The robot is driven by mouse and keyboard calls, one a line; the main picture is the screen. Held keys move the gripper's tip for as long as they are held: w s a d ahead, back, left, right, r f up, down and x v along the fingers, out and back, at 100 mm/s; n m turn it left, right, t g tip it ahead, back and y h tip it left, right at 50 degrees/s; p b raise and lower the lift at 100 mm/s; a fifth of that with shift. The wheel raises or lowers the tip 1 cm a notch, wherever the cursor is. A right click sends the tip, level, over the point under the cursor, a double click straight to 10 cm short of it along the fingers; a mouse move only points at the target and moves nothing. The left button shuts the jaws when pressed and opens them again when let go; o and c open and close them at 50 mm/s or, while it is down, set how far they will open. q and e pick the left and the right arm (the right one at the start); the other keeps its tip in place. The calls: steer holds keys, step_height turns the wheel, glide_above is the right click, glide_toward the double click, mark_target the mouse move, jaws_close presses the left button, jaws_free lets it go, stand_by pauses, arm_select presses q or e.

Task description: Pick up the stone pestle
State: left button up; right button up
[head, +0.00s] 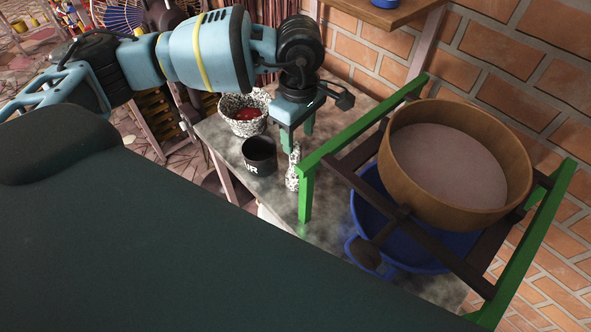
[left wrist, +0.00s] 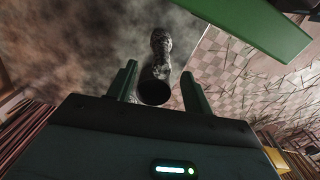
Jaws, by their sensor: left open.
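The stone pestle (head: 293,174) is speckled black and white and stands upright on the grey table beside a green frame. Its upper end is partly hidden by my left gripper in the head view. My left gripper (head: 298,140) is open and points down over the pestle's top. In the left wrist view the pestle (left wrist: 160,52) runs away from me, and its dark near end shows between the two spread fingers of my gripper (left wrist: 160,85). I cannot tell whether a finger touches it. My right gripper is in neither view.
A black cup (head: 260,160) stands left of the pestle. Behind it is a speckled stone bowl (head: 236,126) with red contents. To the right, the green frame (head: 306,190) carries a large round sieve (head: 440,200) above a blue basin (head: 365,205). A brick wall (head: 530,50) stands behind.

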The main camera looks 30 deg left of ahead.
mark_target(296, 145)
arm_select(q)
steer(key=shift+s+a+f, duration=0.1)
steer(key=shift+a+f, duration=0.05)
steer(key=shift+f, duration=1.15)
steer(key=shift+s+a+f, duration=0.1)
steer(key=shift+f, duration=1.2)
steer(key=shift+c, duration=0.4)
steer(key=shift+w+r, duration=0.1)
steer(key=c, duration=1)
